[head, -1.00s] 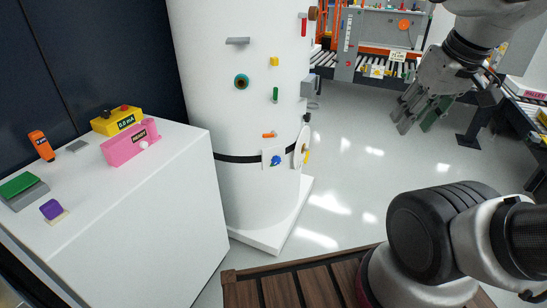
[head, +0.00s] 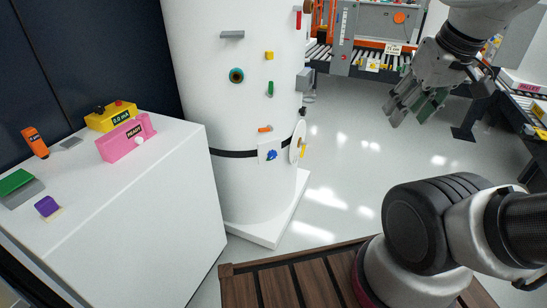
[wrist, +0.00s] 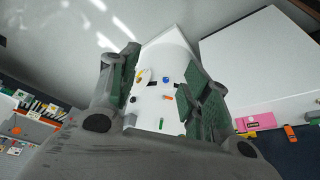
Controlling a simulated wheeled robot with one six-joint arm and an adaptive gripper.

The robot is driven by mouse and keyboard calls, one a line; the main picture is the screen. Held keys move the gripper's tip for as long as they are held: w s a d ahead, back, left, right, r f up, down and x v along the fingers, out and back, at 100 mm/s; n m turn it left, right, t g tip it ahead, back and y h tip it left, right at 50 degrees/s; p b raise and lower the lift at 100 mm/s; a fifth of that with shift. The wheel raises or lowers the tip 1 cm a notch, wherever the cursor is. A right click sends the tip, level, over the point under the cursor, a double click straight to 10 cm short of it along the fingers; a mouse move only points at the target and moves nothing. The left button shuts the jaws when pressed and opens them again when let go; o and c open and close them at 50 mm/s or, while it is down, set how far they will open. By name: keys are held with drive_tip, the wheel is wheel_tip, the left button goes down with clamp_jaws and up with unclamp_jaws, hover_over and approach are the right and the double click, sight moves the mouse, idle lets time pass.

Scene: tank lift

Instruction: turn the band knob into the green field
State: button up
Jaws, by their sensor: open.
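The blue band knob (head: 271,155) sits on a small white plate (head: 262,153) on the black band (head: 232,153) around the white tank (head: 225,100). A trace of green shows by the knob, but the field and the pointing direction are too small to read. In the wrist view, the knob (wrist: 167,79) appears upside down between my fingers, some way off. My gripper (head: 412,108) is open and empty, in the air to the right of the tank and well apart from the knob. The wrist view shows both its green-padded fingers (wrist: 160,85) spread.
A white round dial (head: 298,141) and an orange lever (head: 265,129) are close to the knob. A white cabinet (head: 130,220) with pink and yellow boxes stands left. Conveyors (head: 385,52) stand behind. The floor right of the tank is clear.

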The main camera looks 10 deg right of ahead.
drive_tip(key=w+f+g, duration=0.1)
drive_tip(key=f, duration=0.2)
drive_tip(key=w+f+g, duration=0.2)
drive_tip(key=f, duration=0.1)
drive_tip(key=w+a+f+g, duration=0.1)
drive_tip(key=f+g, duration=0.1)
drive_tip(key=f, duration=0.1)
drive_tip(key=shift+w+n, duration=0.3)
drive_tip(key=shift+w, duration=0.05)
drive_tip(key=t+y, duration=0.4)
drive_tip(key=t, duration=1.4)
approach(273, 156)
drive_tip(key=d+x, duration=0.1)
drive_tip(key=x, duration=0.9)
drive_tip(key=shift+w+a+r, duration=0.1)
drive_tip(key=shift+w+a, duration=0.05)
drive_tip(key=shift+a, duration=0.25)
